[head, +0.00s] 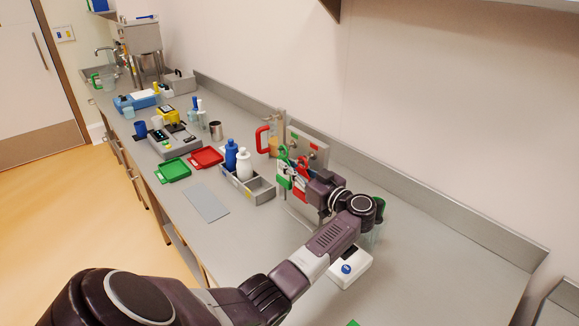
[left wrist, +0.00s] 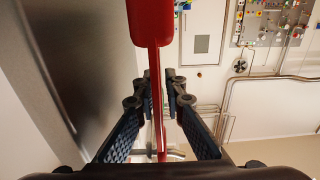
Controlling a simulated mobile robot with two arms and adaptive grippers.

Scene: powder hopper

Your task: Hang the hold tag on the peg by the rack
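My left gripper (head: 308,184) is at the back of the bench, in front of a grey upright panel (head: 317,150). In the left wrist view a red tag (left wrist: 150,22), wide at the top with a narrow strip below, runs between my two fingers (left wrist: 163,95). The fingers are close on both sides of the strip and appear shut on it. In the head view red pieces (head: 300,180) show at the fingertips, close beside green tag-like pieces (head: 284,168). The peg cannot be made out behind the gripper. My right gripper is out of view.
A grey caddy (head: 262,190) with a blue bottle (head: 231,155) and a white bottle (head: 244,165) stands left of the gripper. A red-handled jug (head: 263,140) is behind it. A white device with a blue knob (head: 346,269) sits under my forearm. The bench's right end is largely clear.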

